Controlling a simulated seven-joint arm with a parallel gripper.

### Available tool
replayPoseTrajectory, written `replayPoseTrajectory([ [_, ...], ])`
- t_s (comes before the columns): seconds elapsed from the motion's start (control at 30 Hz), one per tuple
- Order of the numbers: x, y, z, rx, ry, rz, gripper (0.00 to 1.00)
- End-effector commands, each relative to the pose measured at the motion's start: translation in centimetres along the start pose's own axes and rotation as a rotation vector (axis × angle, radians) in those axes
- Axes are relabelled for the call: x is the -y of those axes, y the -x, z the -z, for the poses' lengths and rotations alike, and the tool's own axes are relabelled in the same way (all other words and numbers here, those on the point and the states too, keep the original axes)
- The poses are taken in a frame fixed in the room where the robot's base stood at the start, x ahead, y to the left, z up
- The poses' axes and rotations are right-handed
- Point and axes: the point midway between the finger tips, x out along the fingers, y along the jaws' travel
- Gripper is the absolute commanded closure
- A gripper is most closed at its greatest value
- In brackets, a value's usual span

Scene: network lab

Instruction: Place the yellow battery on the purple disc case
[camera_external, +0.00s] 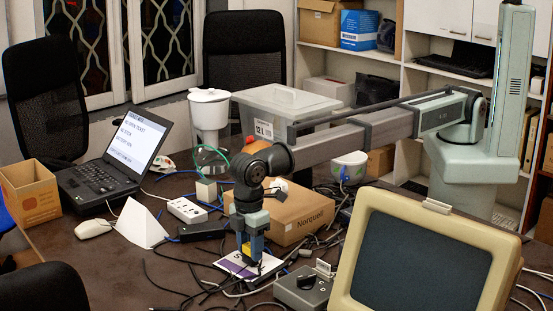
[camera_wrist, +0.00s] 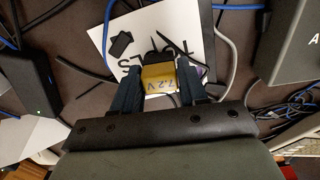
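The yellow battery (camera_wrist: 158,80), marked 7.2V and with a dark top end, sits between the two fingers of my gripper (camera_wrist: 160,88), which appear to press on its sides. In the external view, my gripper (camera_external: 250,249) points down, with a bit of the yellow battery (camera_external: 247,251) showing at its fingertips. The disc case (camera_external: 233,267), white with purple, lies flat on the table right below. It also shows in the wrist view (camera_wrist: 185,30) as a white sheet with dark letters, partly hidden by the battery and fingers. I cannot tell whether battery and case touch.
A beige monitor (camera_external: 425,255) fills the front right. A laptop (camera_external: 108,160) and white wedge (camera_external: 141,226) are left.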

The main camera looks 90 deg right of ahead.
Motion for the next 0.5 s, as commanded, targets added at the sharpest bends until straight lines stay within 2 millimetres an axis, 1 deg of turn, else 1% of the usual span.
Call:
replayPoseTrajectory([
  [0.03, 0.0, -0.01, 0.0, 0.0, 0.0, 0.0, 0.54],
  [0.27, 0.0, 0.01, 0.0, 0.0, 0.0, 0.0, 0.32],
  [0.5, 0.0, 0.07, 0.01, 0.0, 0.0, 0.0, 0.32],
])
